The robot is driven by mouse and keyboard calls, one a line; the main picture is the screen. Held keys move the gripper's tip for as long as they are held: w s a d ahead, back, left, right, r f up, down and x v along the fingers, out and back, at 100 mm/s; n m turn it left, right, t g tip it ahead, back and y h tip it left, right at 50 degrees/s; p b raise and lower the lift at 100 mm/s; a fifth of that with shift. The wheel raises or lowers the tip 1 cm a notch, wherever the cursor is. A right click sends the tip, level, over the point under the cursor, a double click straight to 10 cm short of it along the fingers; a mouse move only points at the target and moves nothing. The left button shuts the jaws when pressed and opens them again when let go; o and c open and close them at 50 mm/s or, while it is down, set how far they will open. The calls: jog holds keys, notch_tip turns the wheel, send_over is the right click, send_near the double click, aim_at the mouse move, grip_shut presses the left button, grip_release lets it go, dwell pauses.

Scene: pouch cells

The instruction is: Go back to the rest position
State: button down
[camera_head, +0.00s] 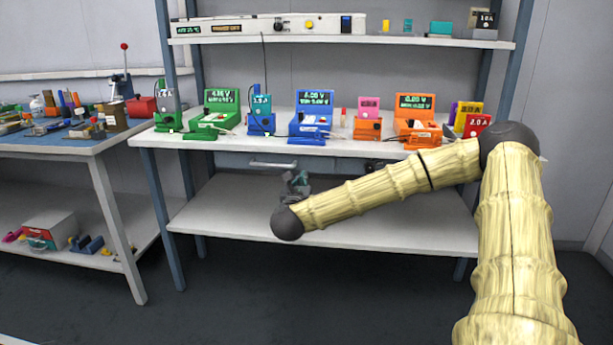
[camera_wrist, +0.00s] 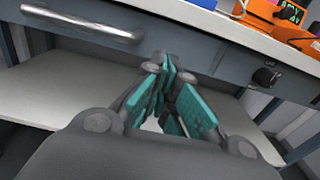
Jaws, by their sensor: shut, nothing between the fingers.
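My gripper (camera_head: 298,181) is in front of the bench, below the worktop and above the lower shelf in the head view. It is small there and partly behind my wrist. In the wrist view my gripper (camera_wrist: 168,70) shows its teal finger pads with the tips together and nothing between them. It points toward the drawer front under the worktop, and the drawer handle (camera_wrist: 85,24) lies up and left of the fingers. My arm reaches in from the right, bent at the elbow.
The worktop (camera_head: 350,146) carries several coloured testers, among them a green one (camera_head: 218,108), a blue one (camera_head: 313,112) and an orange one (camera_head: 414,115). The lower shelf (camera_head: 225,210) looks bare. A blue-topped side table (camera_head: 60,135) stands left. The floor in front is clear.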

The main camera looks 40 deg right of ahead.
jog(key=p+v, duration=0.1)
jog(key=v, duration=0.6)
jog(key=shift+w, duration=0.1)
